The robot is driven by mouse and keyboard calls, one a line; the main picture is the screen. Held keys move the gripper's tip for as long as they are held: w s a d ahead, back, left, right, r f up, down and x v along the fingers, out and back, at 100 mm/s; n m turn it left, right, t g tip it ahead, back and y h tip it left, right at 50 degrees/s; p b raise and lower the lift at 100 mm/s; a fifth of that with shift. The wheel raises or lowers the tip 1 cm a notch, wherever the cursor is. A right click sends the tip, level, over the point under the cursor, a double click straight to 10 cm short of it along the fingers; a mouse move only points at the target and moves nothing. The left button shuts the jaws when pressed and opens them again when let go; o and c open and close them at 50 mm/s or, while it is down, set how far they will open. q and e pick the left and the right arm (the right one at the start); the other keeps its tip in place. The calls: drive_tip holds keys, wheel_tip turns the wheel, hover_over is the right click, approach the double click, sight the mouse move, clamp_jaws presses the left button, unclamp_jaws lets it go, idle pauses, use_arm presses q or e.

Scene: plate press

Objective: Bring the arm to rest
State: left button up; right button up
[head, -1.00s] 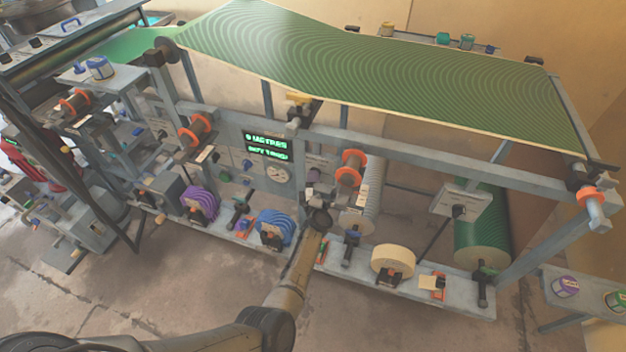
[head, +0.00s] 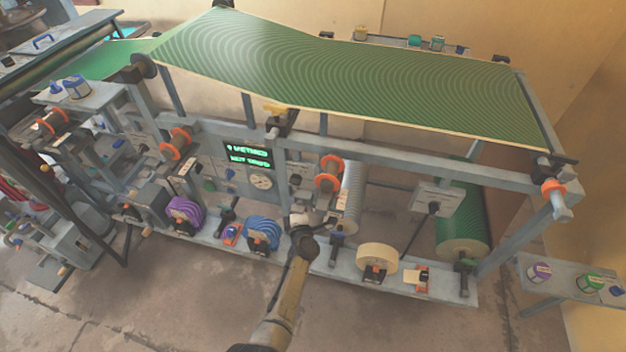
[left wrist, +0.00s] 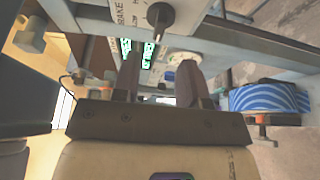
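My left arm (head: 285,300) reaches up from the bottom of the head view to the front of the plate press. Its gripper (head: 299,210) is in front of the press's lower frame, between the blue roll (head: 263,232) and the cream roll (head: 377,257); its fingers are too small to read there. In the left wrist view the gripper (left wrist: 160,78) has its two dark fingers apart, with nothing visible held between them. A black brake knob (left wrist: 160,15) and a green-lit display (left wrist: 148,55) show beyond the fingers. My right gripper is not in view.
A green patterned sheet (head: 370,85) spans the top of the press. A purple roll (head: 186,214) and a large green roll (head: 462,228) sit along the lower frame. A side shelf (head: 560,283) holds pots at the right. The floor (head: 400,325) in front looks clear.

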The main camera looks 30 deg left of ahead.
use_arm(q)
drive_tip(key=s+d+m+g+h, duration=0.1)
drive_tip(key=s+d+m+h, duration=0.5)
drive_tip(key=s+m, duration=0.4)
drive_tip(key=s+d+m+g+h, duration=0.2)
drive_tip(key=s+d+m+h, duration=0.45)
drive_tip(key=m, duration=0.55)
drive_tip(key=s+d+r+m+g, duration=0.15)
drive_tip(key=s+m+g, duration=0.5)
drive_tip(key=s, duration=1.45)
wheel_tip(320, 180, up, 37)
drive_tip(key=s+p, duration=0.1)
drive_tip(key=p, duration=3.5)
drive_tip(key=shift+a+r, duration=0.15)
drive_tip(key=shift+a, duration=0.05)
drive_tip(key=shift+s+g+y, duration=0.1)
drive_tip(key=shift+g+y, duration=0.15)
